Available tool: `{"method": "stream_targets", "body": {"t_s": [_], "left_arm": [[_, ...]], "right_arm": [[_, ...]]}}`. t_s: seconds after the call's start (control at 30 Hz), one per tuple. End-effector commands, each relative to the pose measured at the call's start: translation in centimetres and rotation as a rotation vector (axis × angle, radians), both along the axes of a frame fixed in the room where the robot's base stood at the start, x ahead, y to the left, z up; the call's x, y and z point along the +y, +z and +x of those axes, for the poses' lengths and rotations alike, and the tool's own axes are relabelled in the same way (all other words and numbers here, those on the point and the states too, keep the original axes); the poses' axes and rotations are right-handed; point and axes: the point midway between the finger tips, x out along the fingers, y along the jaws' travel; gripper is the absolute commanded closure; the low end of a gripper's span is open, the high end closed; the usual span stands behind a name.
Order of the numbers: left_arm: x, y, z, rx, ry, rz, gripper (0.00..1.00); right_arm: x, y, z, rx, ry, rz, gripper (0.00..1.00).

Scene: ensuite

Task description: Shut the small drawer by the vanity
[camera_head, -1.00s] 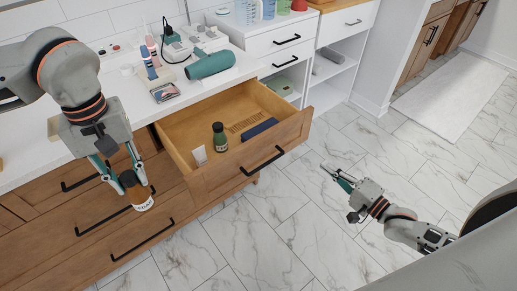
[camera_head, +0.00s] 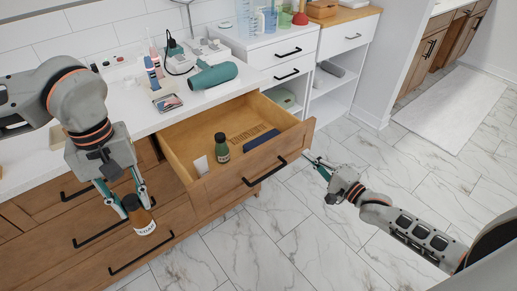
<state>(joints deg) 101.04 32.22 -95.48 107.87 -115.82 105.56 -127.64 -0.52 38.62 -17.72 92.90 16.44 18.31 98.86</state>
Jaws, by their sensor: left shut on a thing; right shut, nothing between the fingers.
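The small wooden drawer (camera_head: 238,178) by the vanity is pulled open. Inside it are a dark green bottle (camera_head: 222,150), a small white tube (camera_head: 201,165) and a dark blue flat item (camera_head: 260,139). Its black handle (camera_head: 265,171) is on the front. My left gripper (camera_head: 134,207) is shut on a brown bottle with a white label (camera_head: 141,219), held in front of the lower drawers. My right gripper (camera_head: 309,159) is shut and empty, close to the right end of the open drawer's front. I cannot tell whether it touches.
The white counter (camera_head: 120,128) holds a teal hair dryer (camera_head: 212,75), a phone (camera_head: 168,102) and several small items. A white drawer unit (camera_head: 278,50) stands behind the open drawer. The marble floor (camera_head: 370,150) to the right is clear, with a pale mat (camera_head: 455,110) farther back.

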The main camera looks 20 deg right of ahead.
Motion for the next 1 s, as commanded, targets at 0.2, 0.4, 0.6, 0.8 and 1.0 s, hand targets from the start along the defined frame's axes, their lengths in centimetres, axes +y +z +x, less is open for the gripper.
{"method": "stream_targets", "body": {"t_s": [0.2, 0.4, 0.6, 0.8, 1.0], "left_arm": [[0.0, -0.7, 0.0, 0.008, 0.000, 0.000, 1.00], [0.0, -0.8, 0.0, 0.009, 0.000, -0.001, 1.00], [0.0, -0.8, 0.0, 0.008, 0.000, 0.000, 1.00], [0.0, -0.9, 0.0, 0.010, 0.000, -0.001, 1.00], [0.0, -1.4, -0.1, 0.016, 0.000, -0.001, 1.00]], "right_arm": [[0.8, -0.1, 2.2, 0.001, 0.000, 0.001, 1.00], [1.0, -0.1, 2.8, 0.002, 0.000, -0.002, 1.00], [1.0, 0.0, 2.7, 0.001, 0.000, -0.001, 1.00], [1.1, 0.0, 3.0, 0.001, 0.000, 0.000, 1.00], [1.6, 0.0, 4.5, -0.001, 0.000, 0.001, 1.00]]}}
